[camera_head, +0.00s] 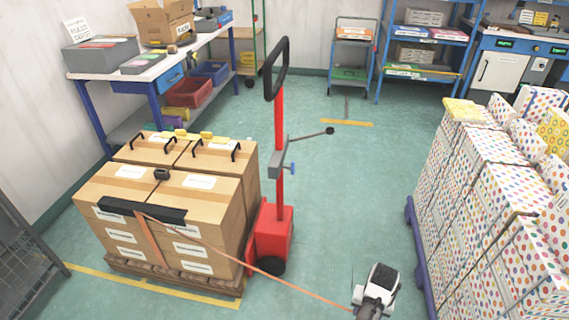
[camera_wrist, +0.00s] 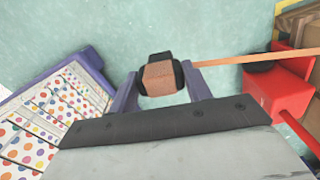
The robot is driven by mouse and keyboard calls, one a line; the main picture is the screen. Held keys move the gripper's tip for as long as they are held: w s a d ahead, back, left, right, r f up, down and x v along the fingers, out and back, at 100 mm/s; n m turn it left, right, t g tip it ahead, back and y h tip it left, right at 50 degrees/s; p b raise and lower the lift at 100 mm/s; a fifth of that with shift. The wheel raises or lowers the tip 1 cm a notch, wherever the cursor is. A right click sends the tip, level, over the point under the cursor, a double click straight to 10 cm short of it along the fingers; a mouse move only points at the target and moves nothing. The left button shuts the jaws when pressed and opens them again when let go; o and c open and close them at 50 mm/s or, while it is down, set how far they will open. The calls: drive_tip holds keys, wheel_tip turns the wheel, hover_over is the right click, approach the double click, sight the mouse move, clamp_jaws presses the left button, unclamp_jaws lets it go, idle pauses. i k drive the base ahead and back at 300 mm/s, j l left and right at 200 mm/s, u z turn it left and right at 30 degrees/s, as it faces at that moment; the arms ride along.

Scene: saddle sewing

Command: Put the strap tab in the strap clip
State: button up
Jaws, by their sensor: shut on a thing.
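The strap tab (camera_wrist: 160,77), a dark block with an orange-brown face, sits between the two fingers of my gripper (camera_wrist: 164,84) in the wrist view. My gripper is shut on it. In the head view my gripper (camera_head: 370,300) is at the bottom, right of the red pallet truck, and hides most of the tab. An orange strap (camera_head: 300,290) runs from my gripper up left to the box stack; it also shows in the wrist view (camera_wrist: 245,60). A small black piece on the box top, which looks like the strap clip (camera_head: 162,174), is well away from my gripper.
Cartons (camera_head: 215,208) stand on a wooden pallet (camera_head: 170,284) with a black edge guard (camera_head: 140,210). The red pallet truck (camera_head: 270,235) stands between them and my gripper. Dotted boxes (camera_head: 470,185) fill the right side. The middle floor is clear.

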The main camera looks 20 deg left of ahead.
sight(162, 178)
drive_tip(key=j+u, duration=0.15)
drive_tip(key=u, duration=1)
